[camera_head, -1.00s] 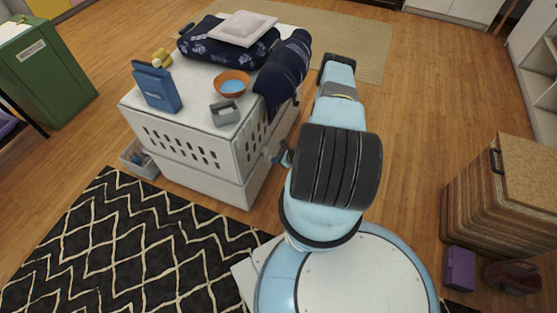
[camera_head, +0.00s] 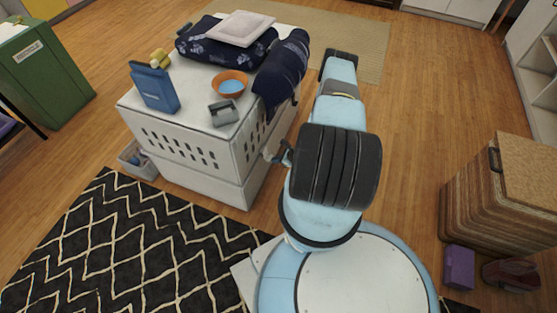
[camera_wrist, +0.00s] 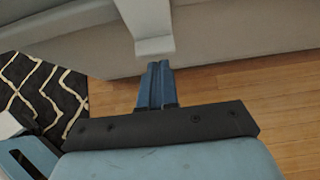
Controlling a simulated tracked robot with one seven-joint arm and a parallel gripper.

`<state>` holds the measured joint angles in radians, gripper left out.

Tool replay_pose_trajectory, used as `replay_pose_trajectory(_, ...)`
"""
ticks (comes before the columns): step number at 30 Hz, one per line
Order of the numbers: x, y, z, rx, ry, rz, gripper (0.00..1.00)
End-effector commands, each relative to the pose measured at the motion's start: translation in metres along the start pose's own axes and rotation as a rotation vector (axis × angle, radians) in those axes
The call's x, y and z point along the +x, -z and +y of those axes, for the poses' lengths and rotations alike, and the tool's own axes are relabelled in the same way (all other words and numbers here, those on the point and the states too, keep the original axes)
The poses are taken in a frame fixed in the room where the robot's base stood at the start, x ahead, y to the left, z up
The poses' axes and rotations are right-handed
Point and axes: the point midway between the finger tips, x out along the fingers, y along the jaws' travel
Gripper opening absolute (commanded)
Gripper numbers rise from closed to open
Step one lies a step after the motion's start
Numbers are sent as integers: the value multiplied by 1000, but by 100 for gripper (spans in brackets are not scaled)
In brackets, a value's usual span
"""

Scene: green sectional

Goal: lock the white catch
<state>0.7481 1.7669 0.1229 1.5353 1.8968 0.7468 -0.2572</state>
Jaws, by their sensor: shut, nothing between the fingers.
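The white catch (camera_wrist: 150,28) is a pale, flared tab hanging on the side of the white crate (camera_wrist: 228,40) in the wrist view. In the head view a small white part (camera_head: 270,153) sticks out from the right side of the crate (camera_head: 241,158), probably the catch. My gripper (camera_wrist: 158,68) is shut and empty, its blue fingers together just below the catch's lower end. I cannot tell whether they touch it. In the head view my gripper (camera_head: 286,152) is a small dark shape beside the crate, mostly hidden by my arm.
On the crate are a blue box (camera_head: 155,88), an orange bowl (camera_head: 230,84), a small grey container (camera_head: 223,113) and a dark blue cloth (camera_head: 282,71) draped over the right edge. A striped wooden box (camera_head: 490,205) stands at right. Wood floor between is clear.

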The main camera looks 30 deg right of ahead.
Motion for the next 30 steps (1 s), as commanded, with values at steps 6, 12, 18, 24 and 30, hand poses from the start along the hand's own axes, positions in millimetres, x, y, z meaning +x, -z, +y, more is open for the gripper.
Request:
replay_pose_trajectory(6, -8, -1, -4, -9, -4, -15, 0)
replay_pose_trajectory(12, -38, 18, -6, -9, -9, -1, 0)
replay_pose_trajectory(18, -79, 38, -9, -1, -1, 2, 0)
replay_pose_trajectory(24, -105, 50, -9, 0, -1, 3, 0)
replay_pose_trajectory(30, -117, 50, -8, 0, -3, 4, 0)
